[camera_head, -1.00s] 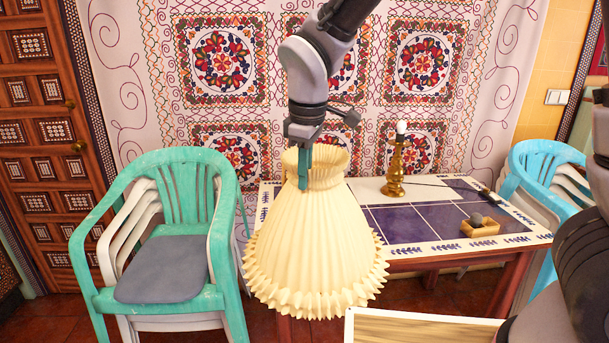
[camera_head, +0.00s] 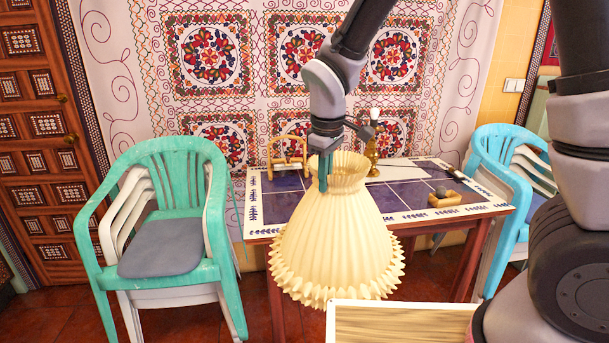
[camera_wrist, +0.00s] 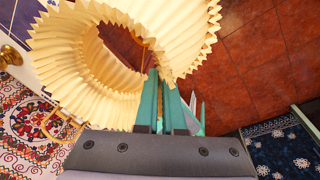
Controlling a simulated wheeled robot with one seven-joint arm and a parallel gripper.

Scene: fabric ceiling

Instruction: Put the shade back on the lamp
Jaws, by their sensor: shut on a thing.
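The cream pleated shade (camera_head: 336,240) hangs upright from my gripper (camera_head: 324,172) in the head view, in front of the table. The gripper points down and is shut on the shade's upper rim. In the wrist view the teal fingers (camera_wrist: 165,105) pinch the edge of the shade (camera_wrist: 85,60), whose open ring shows. The brass lamp base (camera_head: 372,145) with a white bulb stands at the back of the tiled table (camera_head: 405,215). It is partly hidden behind my arm and apart from the shade.
A small wooden box (camera_head: 446,199) lies on the table's right part, and a wooden stand (camera_head: 287,155) on its left. Stacked green and white chairs (camera_head: 165,255) stand left, blue chairs (camera_head: 505,190) right. A wooden board (camera_head: 400,325) is in front.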

